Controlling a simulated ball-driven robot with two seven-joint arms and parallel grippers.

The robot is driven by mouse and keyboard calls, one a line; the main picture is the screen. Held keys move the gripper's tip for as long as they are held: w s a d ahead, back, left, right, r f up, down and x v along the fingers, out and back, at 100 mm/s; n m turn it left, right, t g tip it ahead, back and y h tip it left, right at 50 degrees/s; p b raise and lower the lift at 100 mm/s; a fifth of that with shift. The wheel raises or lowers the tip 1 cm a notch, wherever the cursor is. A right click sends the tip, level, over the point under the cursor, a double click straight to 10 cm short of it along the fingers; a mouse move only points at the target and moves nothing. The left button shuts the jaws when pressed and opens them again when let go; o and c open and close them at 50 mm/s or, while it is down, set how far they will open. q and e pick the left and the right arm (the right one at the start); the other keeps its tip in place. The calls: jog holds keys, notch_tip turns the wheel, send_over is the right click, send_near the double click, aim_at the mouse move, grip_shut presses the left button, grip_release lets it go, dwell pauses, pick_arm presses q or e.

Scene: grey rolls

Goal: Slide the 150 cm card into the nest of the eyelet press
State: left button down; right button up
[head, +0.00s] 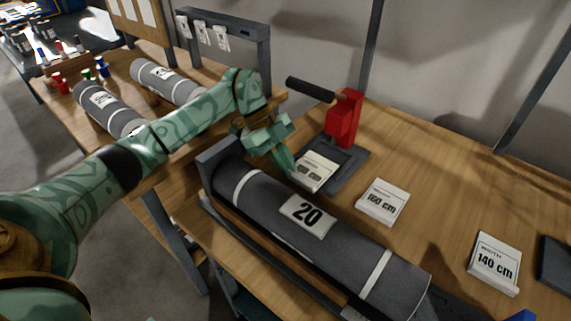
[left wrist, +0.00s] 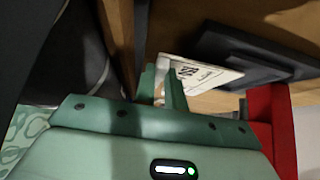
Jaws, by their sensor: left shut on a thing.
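My left gripper (head: 291,168) is shut on the edge of a white card (head: 316,170). The card lies at the dark base plate (head: 352,160) of the red eyelet press (head: 344,120), over its near left part. The print on this card is too small to read surely. In the left wrist view the card (left wrist: 205,73) sticks out from between the fingers (left wrist: 165,88), beside the dark plate (left wrist: 255,55). I cannot tell whether the card is seated in the nest. My right gripper is not in view.
A grey roll marked 20 (head: 265,200) lies in its cradle just in front of the gripper. A 160 cm card (head: 383,202) and a 140 cm card (head: 494,264) stand to the right. The press's black lever (head: 310,89) reaches left above the plate. Bare wood lies behind the cards.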

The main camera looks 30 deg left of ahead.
aim_at(305, 164)
pick_arm(q)
jog(key=shift+f, duration=0.5)
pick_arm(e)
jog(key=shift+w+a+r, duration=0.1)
pick_arm(q)
jog(key=shift+w, duration=0.1)
